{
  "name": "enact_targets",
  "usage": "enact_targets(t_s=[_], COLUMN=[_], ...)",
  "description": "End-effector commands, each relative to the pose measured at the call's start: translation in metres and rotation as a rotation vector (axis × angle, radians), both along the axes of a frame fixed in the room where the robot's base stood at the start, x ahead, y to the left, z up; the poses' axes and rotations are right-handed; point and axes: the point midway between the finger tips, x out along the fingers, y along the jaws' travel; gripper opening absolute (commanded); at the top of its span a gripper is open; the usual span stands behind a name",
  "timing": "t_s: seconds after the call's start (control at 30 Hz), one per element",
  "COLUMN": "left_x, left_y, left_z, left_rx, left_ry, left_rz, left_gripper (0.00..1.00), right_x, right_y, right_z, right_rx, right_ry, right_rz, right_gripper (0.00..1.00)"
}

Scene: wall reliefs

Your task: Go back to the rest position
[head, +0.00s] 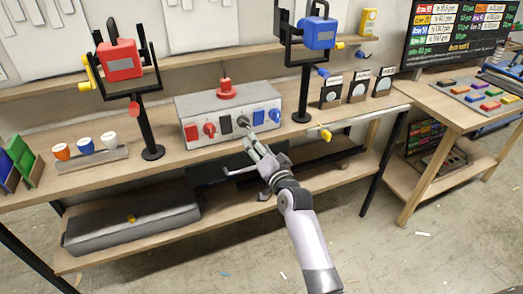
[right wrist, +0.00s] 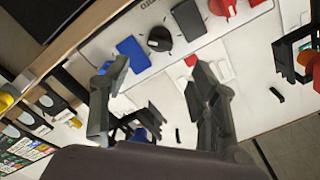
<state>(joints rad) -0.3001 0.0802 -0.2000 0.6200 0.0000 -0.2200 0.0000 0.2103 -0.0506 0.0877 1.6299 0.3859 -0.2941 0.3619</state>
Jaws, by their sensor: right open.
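My right gripper (head: 241,158) is open and empty in front of the grey control box (head: 203,103), just off the bench's front edge. In the right wrist view its two dark fingers (right wrist: 155,90) stand wide apart with nothing between them. The box's black knob (head: 243,121) is close beyond the fingertips; it also shows in the right wrist view (right wrist: 159,40), with a blue switch (right wrist: 133,53) beside it. The fingers look apart from the box. My left gripper is not in view.
A red device (head: 120,62) and a blue device (head: 319,33) hang on black stands on the bench. Cups (head: 85,146) stand at left, dial gauges (head: 358,88) at right. A lower shelf holds a grey case (head: 132,220). Open floor lies in front.

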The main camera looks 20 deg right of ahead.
Motion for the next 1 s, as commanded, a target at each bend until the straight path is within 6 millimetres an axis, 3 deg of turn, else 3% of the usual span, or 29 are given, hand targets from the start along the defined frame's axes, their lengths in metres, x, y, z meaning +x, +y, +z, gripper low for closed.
enact_targets(t_s=[0.2,0.73,0.87,0.97,1.0], left_x=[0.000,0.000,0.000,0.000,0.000], left_y=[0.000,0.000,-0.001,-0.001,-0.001], left_z=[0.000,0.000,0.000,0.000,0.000], left_rx=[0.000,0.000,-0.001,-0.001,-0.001], left_ry=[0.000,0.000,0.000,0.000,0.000], left_rz=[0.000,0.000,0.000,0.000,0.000], left_gripper=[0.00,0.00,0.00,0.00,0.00], right_x=[-0.017,-0.019,-0.023,-0.036,-0.044], right_y=[-0.001,0.000,0.006,0.013,0.016], right_z=[0.000,-0.005,-0.047,-0.110,-0.140], right_rx=[0.000,-0.004,-0.042,-0.106,-0.136], right_ry=[0.000,0.010,0.084,0.195,0.247], right_rz=[0.000,0.002,0.013,0.034,0.047], right_gripper=[0.55,0.55,0.55,0.55,0.55])
